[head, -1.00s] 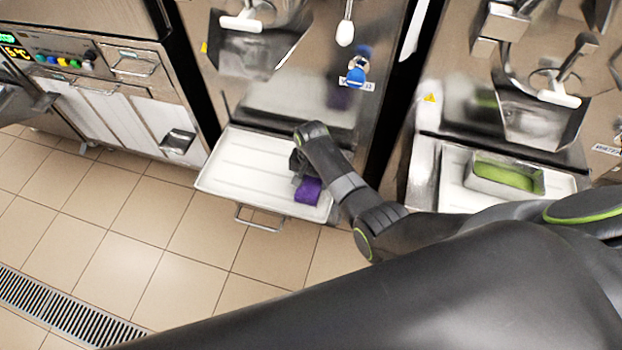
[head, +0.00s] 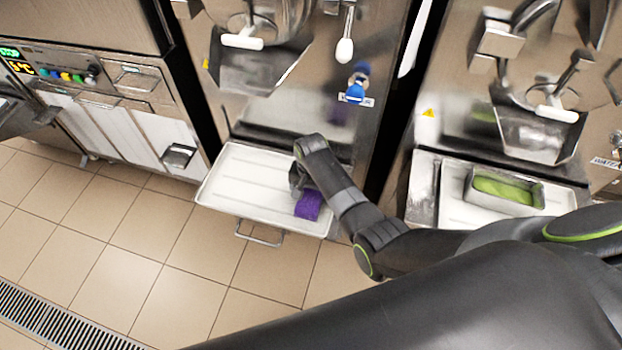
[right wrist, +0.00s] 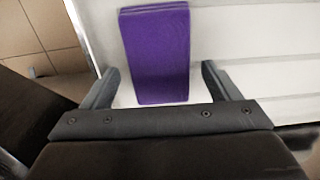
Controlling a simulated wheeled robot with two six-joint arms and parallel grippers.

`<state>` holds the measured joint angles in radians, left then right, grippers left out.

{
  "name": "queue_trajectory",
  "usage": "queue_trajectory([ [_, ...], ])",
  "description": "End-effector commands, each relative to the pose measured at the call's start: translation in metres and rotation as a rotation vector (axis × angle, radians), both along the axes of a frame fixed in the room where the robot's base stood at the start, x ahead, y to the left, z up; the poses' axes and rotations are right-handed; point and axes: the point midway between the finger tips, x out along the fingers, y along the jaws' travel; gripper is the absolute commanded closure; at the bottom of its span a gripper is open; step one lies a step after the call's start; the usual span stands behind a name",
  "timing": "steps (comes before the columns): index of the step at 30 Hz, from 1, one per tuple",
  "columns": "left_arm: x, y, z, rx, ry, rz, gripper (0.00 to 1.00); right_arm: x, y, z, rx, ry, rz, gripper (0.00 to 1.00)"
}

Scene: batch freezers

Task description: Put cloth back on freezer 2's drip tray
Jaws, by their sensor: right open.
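A folded purple cloth (head: 308,204) lies on the white drip tray (head: 245,190) of the middle freezer, near the tray's right end. The cloth also shows in the right wrist view (right wrist: 157,55), flat on the tray's white ribbed surface (right wrist: 245,40). My right gripper (right wrist: 160,85) is open, with one finger on each side of the cloth's near end and a gap on both sides. My left gripper cannot be made out.
A metal pan of green ice cream (head: 505,190) stands on the right freezer's tray (head: 453,205). A steel chute (head: 255,68) hangs above the middle tray. A handle (head: 260,236) sticks out in front of it. The tiled floor in front is clear.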

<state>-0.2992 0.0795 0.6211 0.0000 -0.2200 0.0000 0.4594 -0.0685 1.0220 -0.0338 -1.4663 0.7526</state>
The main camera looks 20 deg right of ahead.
Motion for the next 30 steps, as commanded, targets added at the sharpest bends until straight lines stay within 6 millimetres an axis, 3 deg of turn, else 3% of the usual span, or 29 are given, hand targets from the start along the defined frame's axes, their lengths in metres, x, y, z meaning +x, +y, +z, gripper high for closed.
queue_trajectory([
  [15,-0.001,0.000,0.015,0.000,0.001,0.000,0.17,0.001,0.000,0.096,0.001,-0.003,0.001,0.17],
  [21,-0.001,0.000,0.016,0.001,0.002,0.000,0.17,0.000,0.000,0.110,0.001,-0.001,0.001,0.17],
  [30,-0.001,0.000,0.016,0.001,0.002,0.000,0.17,0.000,0.000,0.110,0.000,0.000,0.000,0.17],
])
